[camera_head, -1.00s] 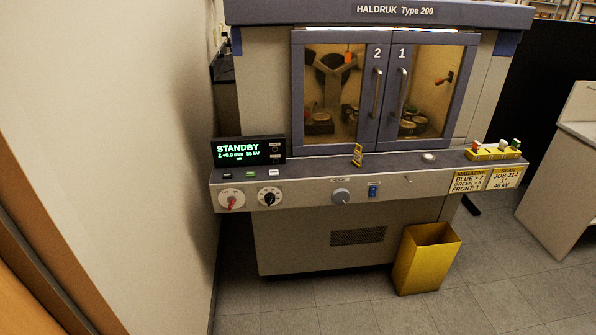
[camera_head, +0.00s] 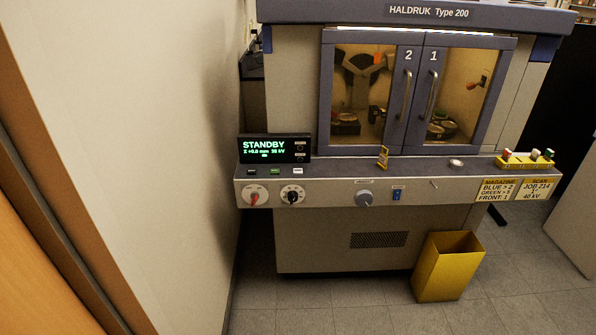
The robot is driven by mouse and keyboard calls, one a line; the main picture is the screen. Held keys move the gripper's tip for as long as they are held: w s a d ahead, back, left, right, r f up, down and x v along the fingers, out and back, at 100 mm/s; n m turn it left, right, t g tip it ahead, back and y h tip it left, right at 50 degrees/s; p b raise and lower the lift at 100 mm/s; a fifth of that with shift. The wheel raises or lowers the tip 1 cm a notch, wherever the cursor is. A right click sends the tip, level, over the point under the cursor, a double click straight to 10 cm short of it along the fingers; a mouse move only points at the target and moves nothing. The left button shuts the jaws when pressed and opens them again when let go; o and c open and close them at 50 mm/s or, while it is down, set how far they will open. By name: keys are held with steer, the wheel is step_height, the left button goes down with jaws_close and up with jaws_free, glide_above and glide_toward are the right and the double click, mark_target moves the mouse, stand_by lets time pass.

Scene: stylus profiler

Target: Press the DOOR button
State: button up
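The HALDRUK Type 200 machine (camera_head: 430,12) stands ahead with two closed glass doors, marked 2 (camera_head: 372,95) and 1 (camera_head: 460,95). On its ledge, under the STANDBY display (camera_head: 274,148), sit a black button (camera_head: 252,172), a green button (camera_head: 275,171) and a white button (camera_head: 298,171). Their labels are too small to read, so I cannot tell which is DOOR. My gripper is not in view.
The front panel has a red-handled dial (camera_head: 255,196), a black dial (camera_head: 292,195), a grey knob (camera_head: 364,198) and a blue switch (camera_head: 397,195). A yellow tag (camera_head: 382,157) stands on the ledge. A yellow bin (camera_head: 447,268) is on the floor. A wall (camera_head: 170,130) is close at left.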

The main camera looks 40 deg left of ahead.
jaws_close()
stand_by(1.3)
